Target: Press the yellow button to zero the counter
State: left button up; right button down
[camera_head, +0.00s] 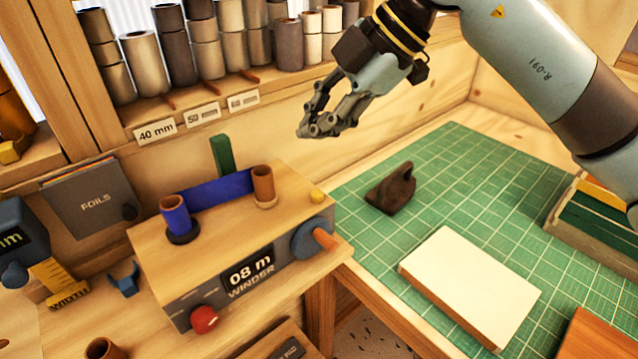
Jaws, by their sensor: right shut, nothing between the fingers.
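The yellow button (317,196) sits on the right end of the wooden top of the winder (215,228). The counter display (250,271) on the winder's front reads "08 m". My right gripper (312,131) is shut and empty. In the picture its fingertips are above the button, apart from it, pointing left and down. The button is not hidden. My left gripper is not in view.
The winder carries a blue foil roll (175,217), a brown core (264,186), a red knob (204,319) and a side crank (314,240). A green cutting mat (470,190) to the right holds a dark block (391,190) and a white-topped block (468,286). Rolls (145,65) stand on the shelf behind.

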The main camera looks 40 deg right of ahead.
jog(key=a, duration=0.1)
jog(key=b, duration=0.7)
send_over(314, 197)
notch_tip(314, 197, down, 8)
jog(key=shift+r, duration=0.2)
jog(key=shift+f+b, duration=0.4)
jog(key=shift+f, duration=0.25)
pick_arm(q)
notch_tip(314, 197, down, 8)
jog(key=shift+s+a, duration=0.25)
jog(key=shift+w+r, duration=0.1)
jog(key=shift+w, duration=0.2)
pick_arm(e)
jog(key=shift+f, duration=0.1)
jog(key=shift+f, duration=0.3)
